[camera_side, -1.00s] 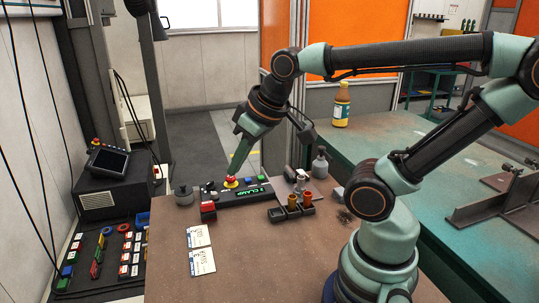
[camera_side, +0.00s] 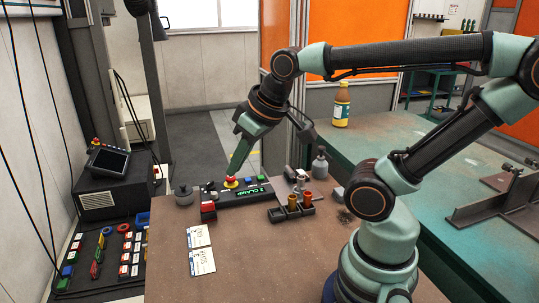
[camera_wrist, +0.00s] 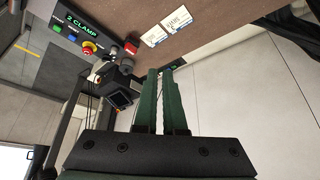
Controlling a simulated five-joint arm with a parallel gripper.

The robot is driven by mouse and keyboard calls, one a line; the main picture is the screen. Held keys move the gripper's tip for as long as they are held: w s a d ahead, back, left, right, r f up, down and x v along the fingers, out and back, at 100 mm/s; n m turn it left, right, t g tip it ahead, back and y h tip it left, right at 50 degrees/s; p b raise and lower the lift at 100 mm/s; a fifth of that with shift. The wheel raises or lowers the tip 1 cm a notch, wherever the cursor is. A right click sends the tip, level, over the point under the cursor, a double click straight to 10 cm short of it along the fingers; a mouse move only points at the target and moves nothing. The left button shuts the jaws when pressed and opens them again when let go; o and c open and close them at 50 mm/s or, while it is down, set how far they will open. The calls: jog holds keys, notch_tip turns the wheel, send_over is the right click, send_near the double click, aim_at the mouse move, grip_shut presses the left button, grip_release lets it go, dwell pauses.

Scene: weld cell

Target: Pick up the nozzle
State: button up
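Two small orange-brown cylinders that look like nozzles (camera_side: 292,202) (camera_side: 307,199) stand in a dark holder block (camera_side: 278,214) right of the work area's middle. Which of them is the nozzle meant is not clear. A grey upright piece stands just behind them. My gripper (camera_side: 232,175) has slim green fingers pointing down, over the left end of the clamp control box (camera_side: 243,195), well left of the holder. In the wrist view the fingers (camera_wrist: 160,70) lie close together, looking shut with nothing between them. The holder is not in the wrist view.
The control box has a red mushroom button (camera_side: 231,182) close under my fingertips. A red block (camera_side: 208,211) and two white cards (camera_side: 198,236) (camera_side: 202,261) lie nearby. A yellow bottle (camera_side: 341,105) stands on the green table. The brown tabletop's front is mostly clear.

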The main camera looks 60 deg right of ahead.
jog(key=o, duration=0.8)
jog(key=m+g, duration=0.6)
jog(key=m, duration=0.5)
send_over(301, 177)
jog(key=f, duration=1.5)
jog(key=shift+w+d+f, duration=0.25)
jog(key=shift+f, duration=0.15)
jog(key=shift+s+a+f, duration=0.15)
jog(key=shift+f, duration=1.2)
jog(key=shift+s+a+f, duration=0.1)
jog(key=shift+s+f, duration=0.05)
jog(key=shift+f, duration=1.2)
